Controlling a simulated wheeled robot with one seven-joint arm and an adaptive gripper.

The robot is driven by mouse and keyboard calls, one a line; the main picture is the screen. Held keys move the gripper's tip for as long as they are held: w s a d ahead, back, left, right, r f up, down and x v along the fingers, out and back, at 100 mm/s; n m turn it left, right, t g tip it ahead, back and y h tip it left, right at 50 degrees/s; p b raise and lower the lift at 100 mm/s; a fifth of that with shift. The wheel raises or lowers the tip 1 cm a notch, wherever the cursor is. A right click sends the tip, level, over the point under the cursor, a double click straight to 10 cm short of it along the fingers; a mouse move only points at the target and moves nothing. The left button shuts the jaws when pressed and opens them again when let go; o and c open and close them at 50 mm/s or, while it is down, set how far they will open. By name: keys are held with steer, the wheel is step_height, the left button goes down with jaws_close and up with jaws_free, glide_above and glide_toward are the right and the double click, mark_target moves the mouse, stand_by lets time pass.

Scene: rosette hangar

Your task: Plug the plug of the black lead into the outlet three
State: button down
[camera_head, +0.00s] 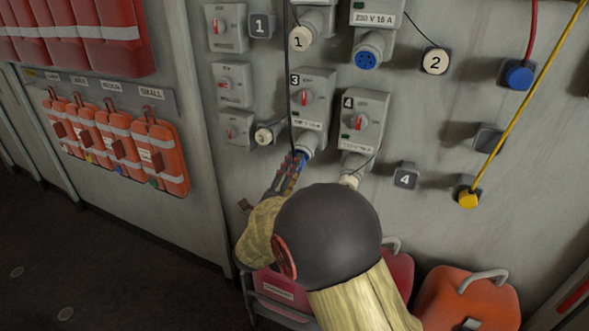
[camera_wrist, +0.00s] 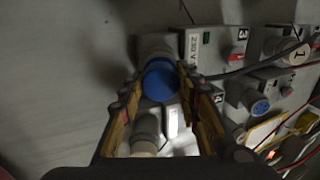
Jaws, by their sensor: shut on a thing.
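Outlet three (camera_head: 311,100) is a grey wall box with a red switch and a downward, angled socket. My gripper (camera_head: 291,172) is just below that socket, shut on the blue plug (camera_wrist: 161,82). The plug sits between the two fingers (camera_wrist: 165,105) and lines up with the grey socket tube (camera_wrist: 155,46) in the wrist view. It appears to be at the tube's mouth; I cannot tell how deep it sits. The black lead (camera_head: 287,70) hangs down from above to the plug, and it crosses right in the wrist view (camera_wrist: 238,71).
Outlet four (camera_head: 361,115), with a cream end (camera_head: 349,180), is close on the right. An open blue socket (camera_head: 366,59) is above. A blue plug on a red lead (camera_head: 519,76) and a yellow plug (camera_head: 468,198) are on the right. Orange bags (camera_head: 160,155) hang left.

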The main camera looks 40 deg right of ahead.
steer(key=shift+w+d+r, duration=0.15)
steer(key=shift+d, duration=0.3)
steer(key=c, duration=1.2)
jaws_free()
steer(key=shift+c, duration=0.2)
steer(key=v, duration=1.2)
steer(key=shift+w, duration=0.1)
